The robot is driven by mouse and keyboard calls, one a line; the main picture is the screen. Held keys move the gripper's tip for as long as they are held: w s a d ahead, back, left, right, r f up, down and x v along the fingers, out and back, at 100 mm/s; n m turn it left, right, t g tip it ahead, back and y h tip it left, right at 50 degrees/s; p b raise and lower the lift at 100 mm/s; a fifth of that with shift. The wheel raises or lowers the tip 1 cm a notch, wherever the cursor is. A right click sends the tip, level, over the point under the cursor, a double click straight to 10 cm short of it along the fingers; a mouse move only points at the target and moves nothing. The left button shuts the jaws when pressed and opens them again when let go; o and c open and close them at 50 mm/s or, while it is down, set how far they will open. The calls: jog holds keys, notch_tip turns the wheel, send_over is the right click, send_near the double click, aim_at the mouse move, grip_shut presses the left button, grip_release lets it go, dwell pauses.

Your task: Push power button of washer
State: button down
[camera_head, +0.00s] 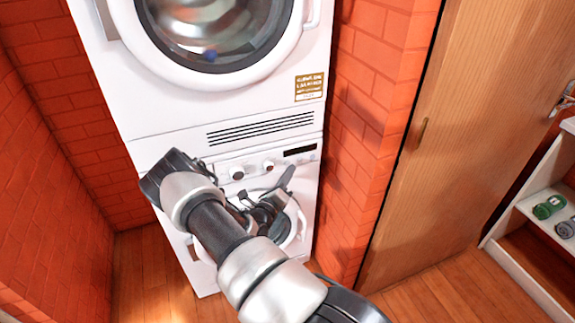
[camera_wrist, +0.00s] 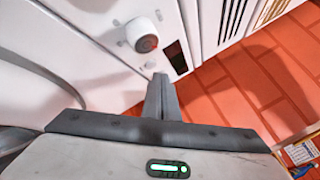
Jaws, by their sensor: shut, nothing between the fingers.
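The washer (camera_head: 305,172) is the lower of two stacked white machines. Its control panel has a left knob (camera_head: 237,173), a right knob (camera_head: 268,166) and a dark display (camera_head: 300,150). My gripper (camera_head: 288,172) is in front of the panel, just below the display and right of the right knob. In the wrist view its shut, empty fingers (camera_wrist: 161,78) point at the panel near a knob (camera_wrist: 142,36) and the display (camera_wrist: 177,58). A small round button (camera_wrist: 150,65) shows close to the fingertips. I cannot tell whether they touch it or whether it is the power button.
The upper machine (camera_head: 140,80) has a large round door. Red brick walls (camera_head: 362,110) stand on both sides. A wooden door (camera_head: 470,130) is at the right, with a white shelf (camera_head: 535,215) beyond it. My arm hides part of the washer's round door (camera_head: 297,232).

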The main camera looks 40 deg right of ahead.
jog(key=shift+w, duration=0.15)
jog(key=shift+w+d, duration=0.1)
jog(key=shift+w, duration=0.2)
jog(key=shift+w, duration=0.1)
dwell(0.4)
jog(key=shift+s, duration=0.6)
jog(key=s+a+p, duration=0.1)
jog(key=s+p, duration=0.1)
jog(key=s, duration=0.3)
jog(key=shift+s+a+p, duration=0.3)
jog(key=shift+s+p, duration=0.05)
jog(key=shift+s, duration=0.05)
